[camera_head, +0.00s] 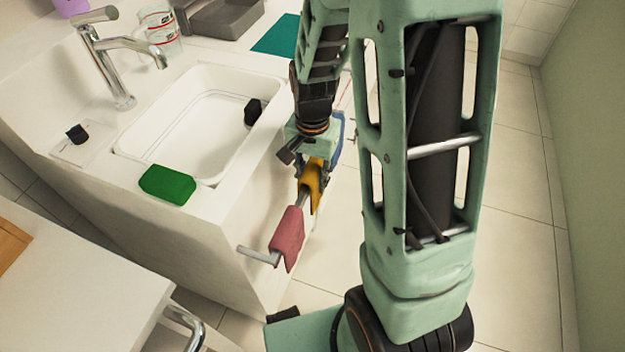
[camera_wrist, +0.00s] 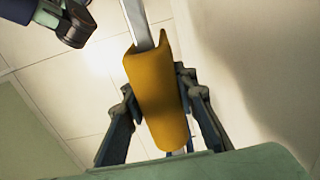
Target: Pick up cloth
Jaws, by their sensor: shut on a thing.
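A yellow cloth (camera_head: 313,184) is draped over a metal towel bar (camera_head: 258,256) on the side of the white sink cabinet. My gripper (camera_head: 315,168) is at the yellow cloth, shut on it. In the wrist view the yellow cloth (camera_wrist: 157,95) hangs folded over the bar (camera_wrist: 138,22), with one finger on each side. A pink-red cloth (camera_head: 288,238) hangs on the same bar, nearer to the camera. A blue cloth (camera_head: 337,135) shows partly behind my gripper.
The white sink (camera_head: 205,80) has a chrome faucet (camera_head: 115,70). A green sponge (camera_head: 167,185) lies on its front edge. A teal cloth (camera_head: 277,38) lies farther back. A white cabinet (camera_head: 75,270) stands at lower left. The tiled floor right of the bar is open.

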